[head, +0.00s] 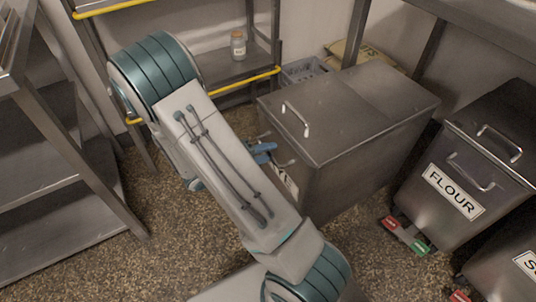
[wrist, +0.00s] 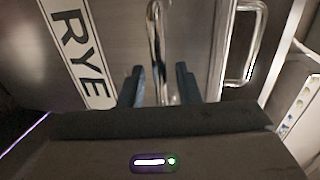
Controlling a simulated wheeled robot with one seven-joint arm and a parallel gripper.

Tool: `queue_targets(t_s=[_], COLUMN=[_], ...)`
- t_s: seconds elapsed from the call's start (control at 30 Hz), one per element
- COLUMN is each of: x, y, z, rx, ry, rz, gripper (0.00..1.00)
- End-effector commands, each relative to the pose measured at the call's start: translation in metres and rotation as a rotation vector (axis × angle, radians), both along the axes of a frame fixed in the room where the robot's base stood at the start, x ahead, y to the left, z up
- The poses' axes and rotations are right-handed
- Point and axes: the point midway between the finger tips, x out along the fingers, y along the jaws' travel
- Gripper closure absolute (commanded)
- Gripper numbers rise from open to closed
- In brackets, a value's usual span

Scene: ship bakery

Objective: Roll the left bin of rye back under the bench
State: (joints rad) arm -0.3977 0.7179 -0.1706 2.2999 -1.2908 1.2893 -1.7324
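The rye bin (head: 400,100) is a grey metal box with a flat lid, standing out from the bench at centre right in the head view. Its RYE label (wrist: 80,45) is clear in the wrist view; my arm partly covers it in the head view. My gripper (head: 264,152) is at the bin's front face. In the wrist view, my open gripper (wrist: 160,86) has one finger on each side of an upright-looking metal handle bar (wrist: 156,40), with gaps visible on both sides. A second handle (wrist: 250,45) shows to the right.
The flour bin (head: 455,190) stands to the right, with red and green pedals (head: 405,234) at its foot. Another bin (head: 510,270) is at the lower right. A metal rack (head: 70,150) stands left. A crate (head: 303,70) and sack (head: 365,55) lie behind. Speckled floor is clear in front.

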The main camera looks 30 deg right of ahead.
Motion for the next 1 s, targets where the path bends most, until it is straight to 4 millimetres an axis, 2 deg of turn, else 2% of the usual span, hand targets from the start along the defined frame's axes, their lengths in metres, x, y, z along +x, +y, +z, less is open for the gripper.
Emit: queue_targets(t_s=[0.4,0.43,0.53,0.8,1.0], x=[0.0,0.0,0.0,0.001,0.012], y=[-0.008,-0.008,-0.007,-0.008,-0.015], z=[-0.001,-0.001,-0.001,-0.001,0.001], rx=[0.0,0.0,0.0,0.0,-0.001], ry=[0.0,0.0,0.0,0.001,0.0], rz=[0.0,0.0,0.0,0.002,0.019], gripper=[0.7,0.72,1.0,1.0,1.0])
